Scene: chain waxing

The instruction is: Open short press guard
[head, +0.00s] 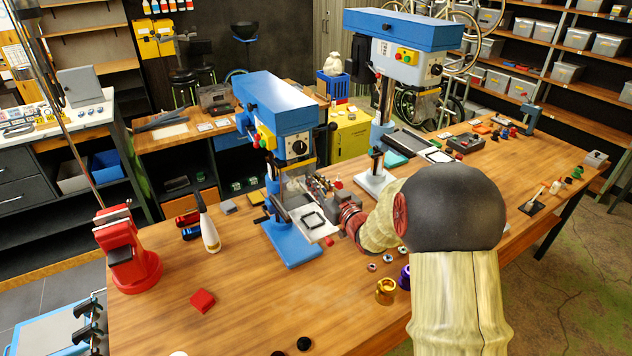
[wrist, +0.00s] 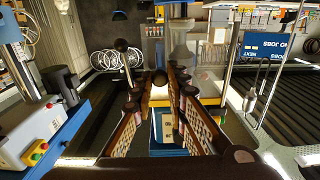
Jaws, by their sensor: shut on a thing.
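The short press (head: 275,105) is the lower blue drill press on the wooden bench, left of the taller one in the head view. My gripper (head: 312,190) reaches in at its right side, close to its column and base. In the wrist view my gripper (wrist: 160,84) has its two fingers converging on a small dark round knob (wrist: 160,76) between the tips. I cannot tell how far the guard is swung.
The taller press (head: 400,55) stands behind to the right. A white bottle (head: 209,232) and red vise (head: 127,250) stand left of the short press. A red block (head: 203,300) and a gold cup (head: 386,290) are on the front bench. The front middle is mostly clear.

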